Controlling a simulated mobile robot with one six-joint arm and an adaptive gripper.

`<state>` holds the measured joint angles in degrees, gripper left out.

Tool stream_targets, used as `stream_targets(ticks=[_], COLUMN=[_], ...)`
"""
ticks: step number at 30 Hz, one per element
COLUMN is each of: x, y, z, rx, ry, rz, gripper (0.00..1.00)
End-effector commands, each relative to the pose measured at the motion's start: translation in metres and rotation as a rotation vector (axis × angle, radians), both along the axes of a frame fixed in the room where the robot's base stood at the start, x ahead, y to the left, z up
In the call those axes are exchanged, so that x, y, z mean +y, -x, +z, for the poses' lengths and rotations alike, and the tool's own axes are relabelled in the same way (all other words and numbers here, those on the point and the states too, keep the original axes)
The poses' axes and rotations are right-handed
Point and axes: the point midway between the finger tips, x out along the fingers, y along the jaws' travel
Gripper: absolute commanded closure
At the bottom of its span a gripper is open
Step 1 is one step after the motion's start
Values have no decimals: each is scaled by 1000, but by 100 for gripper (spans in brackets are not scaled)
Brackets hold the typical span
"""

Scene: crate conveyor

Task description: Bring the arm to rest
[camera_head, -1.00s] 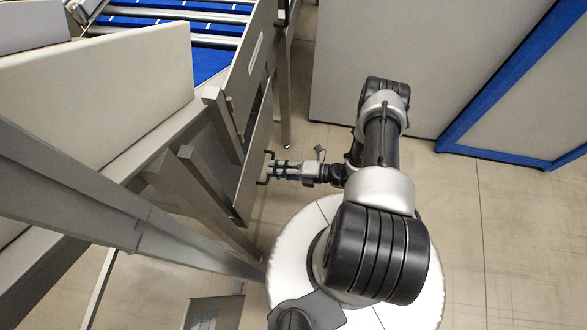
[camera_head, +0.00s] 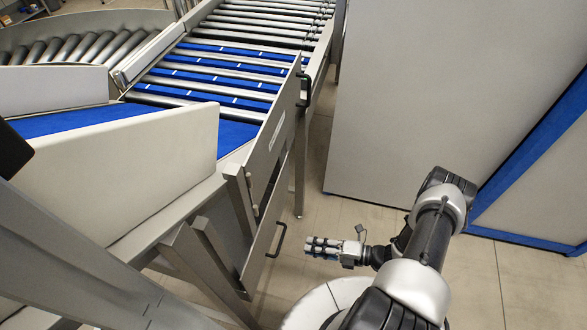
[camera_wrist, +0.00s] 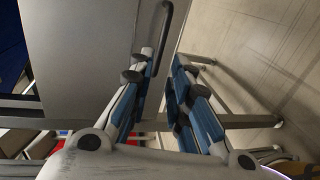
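My gripper (camera_head: 310,246) points left in the head view, beside the conveyor's metal side panel (camera_head: 262,232). A dark bar handle (camera_head: 279,240) on that panel lies just left of the fingertips, and I see a gap between them. In the wrist view, my gripper (camera_wrist: 164,60) shows two blue-padded fingers with a gap between them and nothing held. The dark handle (camera_wrist: 167,35) shows just beyond the fingertips there.
The conveyor's blue rollers (camera_head: 215,75) and cream side guard (camera_head: 125,180) are at upper left. A grey panel (camera_head: 430,100) with a blue frame (camera_head: 540,165) stands at right. Tiled floor (camera_head: 350,213) shows between conveyor and panel.

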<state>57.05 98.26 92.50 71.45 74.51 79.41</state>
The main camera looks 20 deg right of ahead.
Motion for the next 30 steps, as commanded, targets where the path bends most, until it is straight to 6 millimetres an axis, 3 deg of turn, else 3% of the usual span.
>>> stream_targets(ticks=[7,11,20,30], x=[-2,-9,-4,31], y=[-3,-16,-42,-29], z=[7,39,166,299], rx=[-20,-108,-501,-1007], ry=[23,125,492,841], rz=[25,143,638,1229], gripper=[82,82,82,82])
